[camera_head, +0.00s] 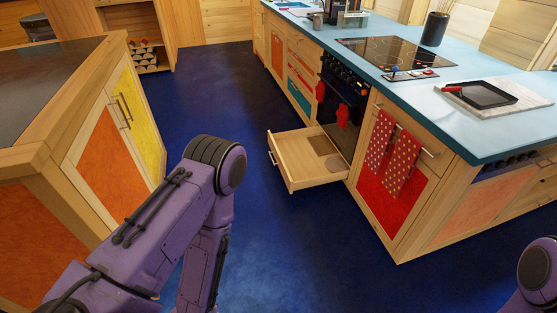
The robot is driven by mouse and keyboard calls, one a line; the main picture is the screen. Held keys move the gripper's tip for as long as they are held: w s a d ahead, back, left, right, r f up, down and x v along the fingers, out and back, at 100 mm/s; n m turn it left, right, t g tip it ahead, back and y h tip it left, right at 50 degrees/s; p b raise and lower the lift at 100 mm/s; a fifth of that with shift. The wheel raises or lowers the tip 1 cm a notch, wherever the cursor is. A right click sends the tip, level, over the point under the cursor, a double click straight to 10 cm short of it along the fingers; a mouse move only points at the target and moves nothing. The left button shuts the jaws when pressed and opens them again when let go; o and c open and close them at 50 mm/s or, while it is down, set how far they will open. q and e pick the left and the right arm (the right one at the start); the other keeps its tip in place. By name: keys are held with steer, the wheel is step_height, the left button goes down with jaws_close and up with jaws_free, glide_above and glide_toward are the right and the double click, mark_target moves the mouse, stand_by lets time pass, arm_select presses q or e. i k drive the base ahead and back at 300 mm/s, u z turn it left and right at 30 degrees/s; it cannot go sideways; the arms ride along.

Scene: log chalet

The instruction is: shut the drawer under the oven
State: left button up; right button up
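The wooden drawer (302,157) under the oven is pulled out into the aisle. Its front panel (278,163) with a bar handle (272,158) faces left, and a flat round item (333,163) shows inside it. The dark oven (341,97) stands above it in the right counter, with red cloths or mitts (342,116) hanging at its front. My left arm comes in from the lower left, bent, with its forearm pointing down. Its gripper is below the frame. Only a piece of my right arm shows at the lower right edge, and its gripper is out of view.
A wooden island (75,140) with orange and yellow doors stands on the left. The right counter (470,110) has a cooktop (398,57), a pan (482,95) on a board, and dotted towels (390,155). The blue floor (222,85) between them is clear.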

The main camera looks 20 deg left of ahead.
mark_target(301, 168)
steer(key=u, duration=0.35)
steer(key=i, duration=0.65)
steer(key=u, duration=1.1)
steer(key=i, duration=2.8)
steer(key=z, duration=1.85)
